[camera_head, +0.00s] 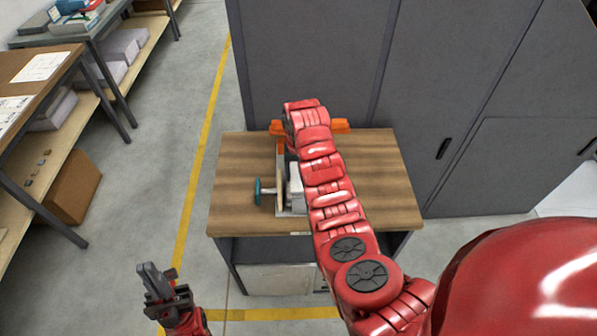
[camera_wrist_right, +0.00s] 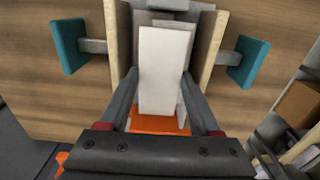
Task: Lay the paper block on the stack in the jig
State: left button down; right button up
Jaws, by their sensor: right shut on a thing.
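The jig stands on the small wooden-topped bench. In the right wrist view its two pale wooden side boards (camera_wrist_right: 213,40) carry teal clamp knobs (camera_wrist_right: 68,46). In the head view my right arm hides much of the jig (camera_head: 281,182). My right gripper (camera_wrist_right: 160,88) is shut on the white paper block (camera_wrist_right: 162,65), between the side boards. Pale sheets or blocks show behind and beside the held block; whether it touches them I cannot tell. My left gripper (camera_head: 160,281) is low at the left, away from the bench; its finger gap is unclear.
The bench top (camera_head: 385,180) is clear to the right and left of the jig. Orange parts (camera_head: 341,126) stand at its back. Grey cabinets (camera_head: 310,60) rise behind. Shelving tables (camera_head: 30,65) with a cardboard box (camera_head: 73,190) are at the left, across open floor.

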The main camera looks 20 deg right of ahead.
jog(key=shift+f, duration=0.2)
jog(key=o, duration=1.4)
jog(key=shift+r, duration=0.1)
